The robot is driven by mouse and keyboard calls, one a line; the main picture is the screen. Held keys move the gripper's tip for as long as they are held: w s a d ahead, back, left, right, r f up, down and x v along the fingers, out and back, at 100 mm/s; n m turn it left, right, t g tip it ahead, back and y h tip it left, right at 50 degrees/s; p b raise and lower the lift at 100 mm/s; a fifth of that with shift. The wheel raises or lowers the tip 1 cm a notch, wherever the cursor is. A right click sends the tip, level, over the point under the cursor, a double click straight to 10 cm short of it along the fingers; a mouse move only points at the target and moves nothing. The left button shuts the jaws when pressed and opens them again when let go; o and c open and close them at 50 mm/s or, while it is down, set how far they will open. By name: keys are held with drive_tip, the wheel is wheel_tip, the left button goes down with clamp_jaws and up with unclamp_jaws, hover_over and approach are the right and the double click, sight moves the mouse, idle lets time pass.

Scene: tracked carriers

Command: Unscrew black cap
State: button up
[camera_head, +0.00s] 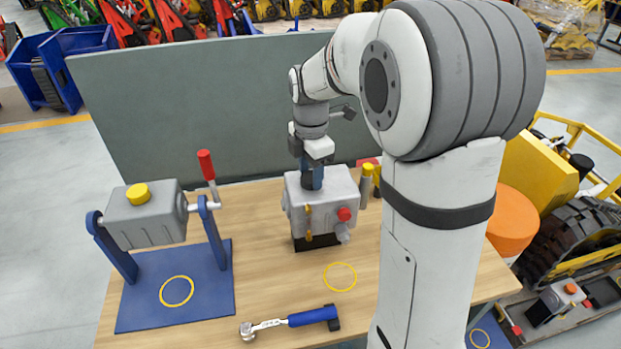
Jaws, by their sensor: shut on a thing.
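A grey gearbox-like housing (327,199) stands upright on the wooden table, right of the blue stand. It has a red cap (344,214) on its front, a grey spout below that, and a yellow fitting on the left of its front. My gripper (311,184) points down at the top of this housing, left of its middle. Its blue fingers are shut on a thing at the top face.
A blue stand (134,310) holds a second grey housing (150,215) with a yellow cap and a red-handled crank. A blue-handled ratchet (290,322) lies at the front. A yellow ring (341,276) marks clear table. A grey panel (200,110) stands behind; my arm covers the right.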

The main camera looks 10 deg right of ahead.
drive_tip(key=shift+n, duration=0.3)
drive_tip(key=n, duration=0.9)
drive_tip(key=shift+n, duration=0.3)
drive_tip(key=o, duration=0.8)
drive_tip(key=shift+c, duration=0.2)
